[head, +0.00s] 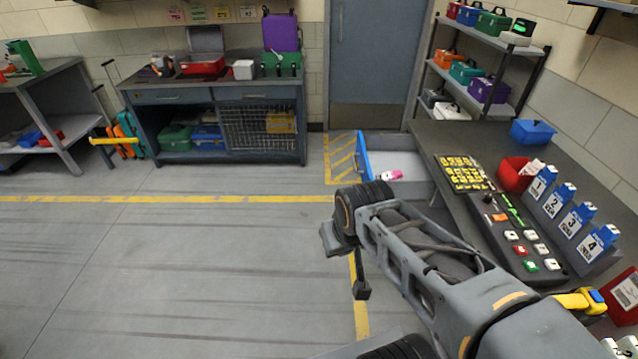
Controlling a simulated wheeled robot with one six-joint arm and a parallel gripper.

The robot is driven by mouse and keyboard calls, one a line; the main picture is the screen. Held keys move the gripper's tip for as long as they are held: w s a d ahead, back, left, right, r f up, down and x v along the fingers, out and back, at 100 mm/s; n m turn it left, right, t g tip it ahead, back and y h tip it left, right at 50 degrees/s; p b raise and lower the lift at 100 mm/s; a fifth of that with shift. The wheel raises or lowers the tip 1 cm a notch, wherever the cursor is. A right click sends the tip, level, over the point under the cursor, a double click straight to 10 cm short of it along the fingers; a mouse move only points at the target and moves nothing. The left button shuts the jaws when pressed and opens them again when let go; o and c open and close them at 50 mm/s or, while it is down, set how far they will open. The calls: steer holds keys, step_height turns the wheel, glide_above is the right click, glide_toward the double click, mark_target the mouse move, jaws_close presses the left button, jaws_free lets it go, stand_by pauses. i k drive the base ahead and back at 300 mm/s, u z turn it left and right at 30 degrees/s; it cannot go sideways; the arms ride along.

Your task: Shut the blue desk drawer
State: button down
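The desk drawer with a blue front (362,157) stands pulled out from the left side of the grey desk (455,138). Its light grey inside shows, and a pink and white item (390,174) lies in it. My gripper (348,268) is at the end of my arm, nearer to me than the drawer and over the open floor. It appears apart from the drawer front. The wrist hides part of the gripper, so I cannot tell how far the fingers are apart. Nothing is seen held. My arm covers the near part of the desk's left side.
The desk top holds a button panel (519,238), a yellow key board (463,173), a red bin (515,174) and numbered blue-topped boxes (573,220). A shelf rack (488,98) stands behind the desk. The floor left of the drawer is clear, with yellow lines (200,199).

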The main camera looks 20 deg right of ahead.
mark_target(376, 154)
steer(key=u, duration=0.45)
steer(key=i, duration=1.15)
steer(key=z, duration=0.3)
